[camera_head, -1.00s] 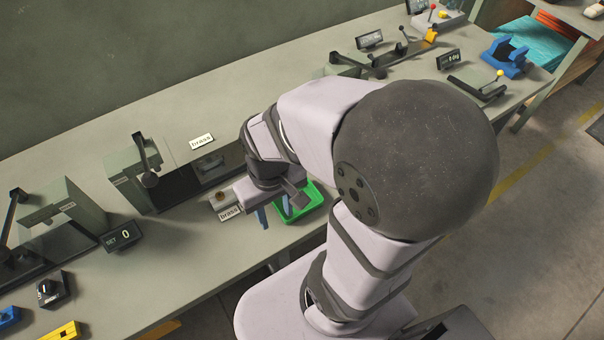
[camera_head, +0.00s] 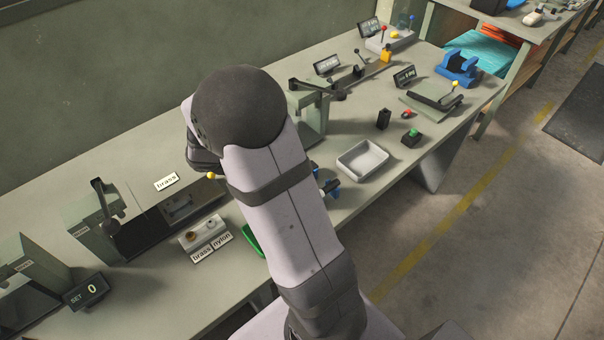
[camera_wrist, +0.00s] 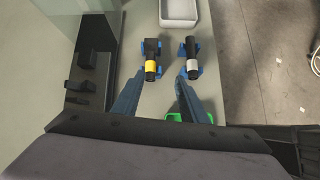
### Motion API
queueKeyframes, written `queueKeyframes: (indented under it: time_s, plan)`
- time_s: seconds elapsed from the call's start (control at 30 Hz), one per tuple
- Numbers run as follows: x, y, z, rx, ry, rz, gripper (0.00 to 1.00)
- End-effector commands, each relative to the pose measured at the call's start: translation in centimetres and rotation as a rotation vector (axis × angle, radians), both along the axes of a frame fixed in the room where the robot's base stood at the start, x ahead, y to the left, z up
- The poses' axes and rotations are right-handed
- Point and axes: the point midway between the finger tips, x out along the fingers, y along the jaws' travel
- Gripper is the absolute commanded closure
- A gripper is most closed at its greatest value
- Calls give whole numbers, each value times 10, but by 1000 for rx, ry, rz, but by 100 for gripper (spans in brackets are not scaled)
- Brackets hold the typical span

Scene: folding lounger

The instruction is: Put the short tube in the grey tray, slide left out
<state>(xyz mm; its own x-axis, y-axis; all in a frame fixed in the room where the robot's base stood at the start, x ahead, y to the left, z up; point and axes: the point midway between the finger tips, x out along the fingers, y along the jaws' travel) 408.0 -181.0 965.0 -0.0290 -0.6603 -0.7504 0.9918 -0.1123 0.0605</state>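I cannot tell which is the short one. In the head view my arm mostly hides them; a dark tube end (camera_head: 331,187) shows at its right edge. The grey tray (camera_head: 345,167) is empty on the bench, and its near part shows beyond the tubes in the wrist view (camera_wrist: 179,25). My gripper (camera_wrist: 160,77) is open and empty, its blue fingers pointing toward the tubes. I cannot make out the slide for certain.
A green tray (camera_head: 252,241) lies partly under my arm. A grey block with small round pieces (camera_head: 202,233) and brass and nylon labels stands left of it. A green button box (camera_head: 411,138) and a small black block (camera_head: 384,119) stand beyond the grey tray.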

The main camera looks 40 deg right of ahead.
Motion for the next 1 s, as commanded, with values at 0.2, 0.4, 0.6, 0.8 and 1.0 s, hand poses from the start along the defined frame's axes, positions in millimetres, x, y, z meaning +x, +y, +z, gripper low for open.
queueKeyframes:
  time_s: [0.2, 0.4, 0.6, 0.8, 1.0]
  plan:
    - [17, -14, -1, -62, 66, 110, 61]
    - [17, -20, -6, -64, 69, 113, 61]
    - [17, -29, -15, -62, 67, 111, 61]
    - [17, -32, -19, -62, 66, 110, 61]
    - [16, -47, -33, -61, 70, 109, 61]
